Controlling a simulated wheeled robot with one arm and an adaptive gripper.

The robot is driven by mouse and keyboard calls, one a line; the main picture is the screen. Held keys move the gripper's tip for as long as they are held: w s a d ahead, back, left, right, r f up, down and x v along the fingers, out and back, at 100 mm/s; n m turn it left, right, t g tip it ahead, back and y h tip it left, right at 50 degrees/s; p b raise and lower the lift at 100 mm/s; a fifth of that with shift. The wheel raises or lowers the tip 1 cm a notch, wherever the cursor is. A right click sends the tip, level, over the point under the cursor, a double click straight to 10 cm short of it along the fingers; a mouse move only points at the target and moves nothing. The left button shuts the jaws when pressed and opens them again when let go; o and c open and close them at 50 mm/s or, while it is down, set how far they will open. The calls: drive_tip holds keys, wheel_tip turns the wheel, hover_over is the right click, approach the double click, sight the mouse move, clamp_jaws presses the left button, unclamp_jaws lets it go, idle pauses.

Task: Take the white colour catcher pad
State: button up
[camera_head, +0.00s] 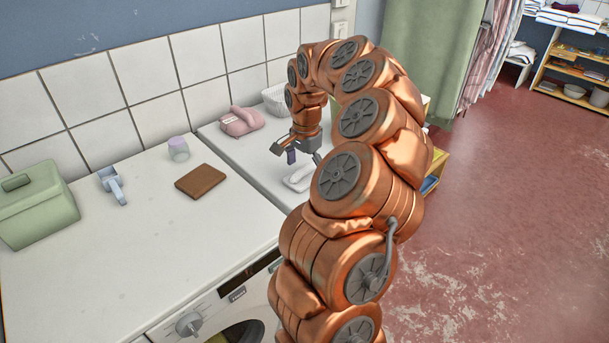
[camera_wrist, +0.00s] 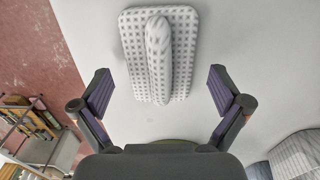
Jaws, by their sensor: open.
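The white colour catcher pad (camera_wrist: 131,48) lies flat on a white top, with a dotted surface and a raised rounded ridge along its middle. In the head view the pad (camera_head: 298,178) is partly hidden behind my arm. My gripper (camera_wrist: 160,91) is open and empty, its two purple-lined fingers spread wider than the pad. In the head view my gripper (camera_head: 301,158) points down over the white top, close to the pad. I cannot tell the exact height between them.
A brown block (camera_head: 201,181), a lilac-topped cup (camera_head: 179,149), a blue scoop (camera_head: 112,185) and a green box (camera_head: 38,208) are to the left. Bare worktop lies in front.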

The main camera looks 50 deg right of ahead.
drive_tip(key=c, duration=1.2)
drive_tip(key=shift+s, duration=0.1)
drive_tip(key=shift+c, duration=0.2)
drive_tip(key=shift+a+f, duration=0.1)
drive_tip(key=shift+c, duration=0.2)
